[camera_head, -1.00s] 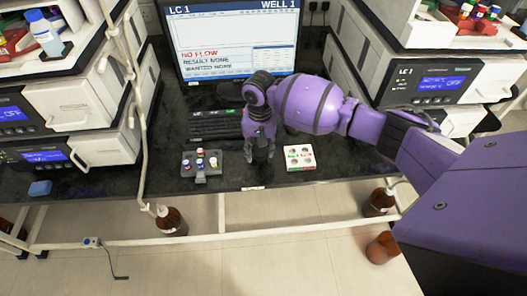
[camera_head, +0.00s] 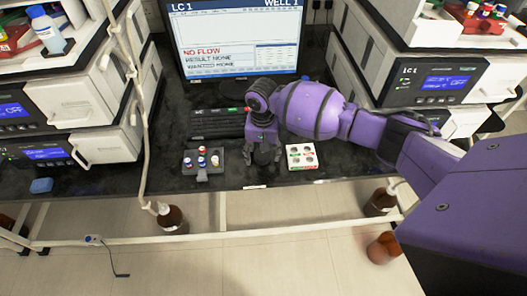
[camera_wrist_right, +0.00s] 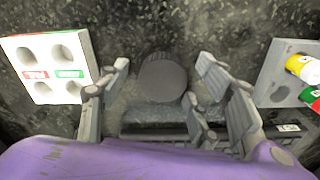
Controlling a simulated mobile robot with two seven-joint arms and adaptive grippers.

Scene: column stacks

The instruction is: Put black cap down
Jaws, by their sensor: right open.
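The black cap (camera_wrist_right: 163,80) shows in the right wrist view as a dark round disc, which appears to lie on the black bench top. My right gripper (camera_wrist_right: 163,66) is open, its fingers on both sides of the cap and apart from it. In the head view the right gripper (camera_head: 262,158) points down at the bench near its front edge, and its fingers and the dark surface make the cap hard to make out. My left gripper is not in view.
A white rack with round holes (camera_head: 302,157) stands close right of the gripper. A grey holder with several coloured caps (camera_head: 203,176) stands to its left. A keyboard (camera_head: 217,124) and monitor (camera_head: 235,40) are behind. The bench's front edge is close.

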